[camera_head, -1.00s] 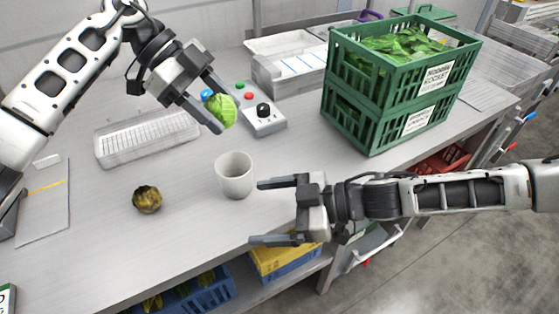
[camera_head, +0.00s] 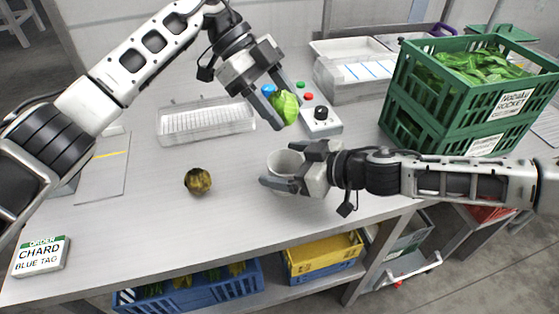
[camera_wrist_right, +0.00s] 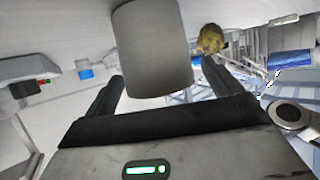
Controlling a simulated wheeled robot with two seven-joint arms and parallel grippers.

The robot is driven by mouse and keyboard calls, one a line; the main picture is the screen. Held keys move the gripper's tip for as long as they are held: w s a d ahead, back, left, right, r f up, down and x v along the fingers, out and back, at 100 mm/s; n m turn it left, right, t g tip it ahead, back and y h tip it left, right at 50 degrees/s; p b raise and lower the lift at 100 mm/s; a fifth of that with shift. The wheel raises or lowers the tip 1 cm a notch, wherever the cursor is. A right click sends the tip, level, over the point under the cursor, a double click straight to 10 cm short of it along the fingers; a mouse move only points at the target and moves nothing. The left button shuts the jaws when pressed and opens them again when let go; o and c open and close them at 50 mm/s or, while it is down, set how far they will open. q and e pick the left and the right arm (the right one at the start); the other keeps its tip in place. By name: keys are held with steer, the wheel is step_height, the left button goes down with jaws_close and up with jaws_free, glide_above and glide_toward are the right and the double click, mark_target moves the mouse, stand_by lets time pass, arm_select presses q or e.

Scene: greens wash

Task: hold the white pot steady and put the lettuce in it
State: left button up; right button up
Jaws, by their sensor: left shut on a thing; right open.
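The green lettuce (camera_head: 287,109) is held in the air between the fingers of my left gripper (camera_head: 276,100), which is shut on it. It hangs above and behind the white pot (camera_head: 283,163), which stands upright on the counter. My right gripper (camera_head: 292,168) is open at the pot, with its near finger in front of the pot's lower side. In the right wrist view the pot (camera_wrist_right: 152,50) stands between and just beyond the open fingers (camera_wrist_right: 163,80). I cannot tell whether either finger touches it. The pot's right side is partly hidden by my gripper in the head view.
A brownish-yellow wilted head (camera_head: 198,180) lies left of the pot. A control box (camera_head: 320,122) with buttons and a knob stands behind it. Green crates (camera_head: 440,115) of leaves are at right, a clear tray (camera_head: 205,118) at back left, and a chard sign (camera_head: 41,257) at front left.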

steer(key=shift+x, duration=1.1)
steer(key=c, duration=1.1)
arm_select(q)
steer(key=shift+f, duration=2.45)
arm_select(e)
steer(key=shift+o, duration=0.2)
arm_select(q)
steer(key=o, duration=1.1)
steer(key=shift+f, duration=0.1)
steer(key=v, duration=1.2)
